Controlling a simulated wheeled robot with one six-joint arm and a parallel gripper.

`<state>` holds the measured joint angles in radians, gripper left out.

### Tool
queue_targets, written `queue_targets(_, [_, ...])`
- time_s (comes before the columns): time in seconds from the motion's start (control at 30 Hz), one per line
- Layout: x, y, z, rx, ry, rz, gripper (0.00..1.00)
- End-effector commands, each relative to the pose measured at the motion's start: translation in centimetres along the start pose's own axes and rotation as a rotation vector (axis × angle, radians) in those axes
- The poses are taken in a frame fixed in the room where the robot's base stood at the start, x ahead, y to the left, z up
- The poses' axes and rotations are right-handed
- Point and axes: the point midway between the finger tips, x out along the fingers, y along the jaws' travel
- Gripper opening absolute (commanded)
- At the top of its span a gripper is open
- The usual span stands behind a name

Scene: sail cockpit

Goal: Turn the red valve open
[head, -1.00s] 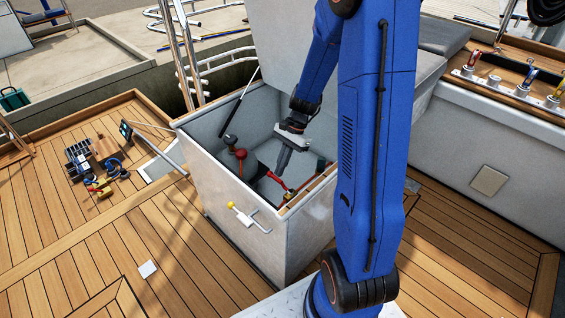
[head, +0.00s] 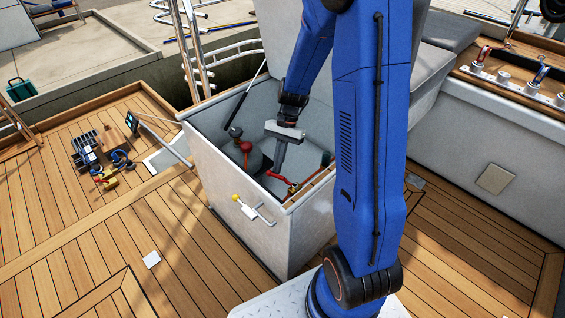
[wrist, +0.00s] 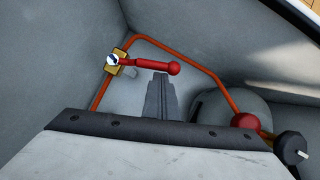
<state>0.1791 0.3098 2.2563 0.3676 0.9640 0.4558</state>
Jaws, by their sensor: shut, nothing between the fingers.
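The red valve lever (wrist: 150,66) has a round red end and sits on a brass valve body (wrist: 119,64) on a copper-coloured pipe, inside the open grey locker. In the head view the red lever (head: 276,177) and brass body (head: 293,187) lie low in the locker. My gripper (wrist: 160,76) is shut and empty, its fingertips close beside the lever's round end. I cannot tell whether they touch. In the head view my gripper (head: 277,167) reaches down into the locker. The lever runs roughly across the wrist view.
A second red ball knob (wrist: 245,122) and a dark knob (wrist: 290,147) stand near a grey rounded body. The locker walls (head: 215,150) enclose the gripper closely. Tools (head: 105,155) lie on the deck at left.

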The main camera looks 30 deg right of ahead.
Motion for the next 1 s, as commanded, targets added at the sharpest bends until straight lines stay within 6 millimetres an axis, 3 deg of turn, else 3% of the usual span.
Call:
queue_targets(0.43, [1.7,-0.8,3.4,-0.382,0.0,0.19,0.0])
queue_targets(1.0, [3.6,0.6,7.4,-0.857,0.0,0.425,0.0])
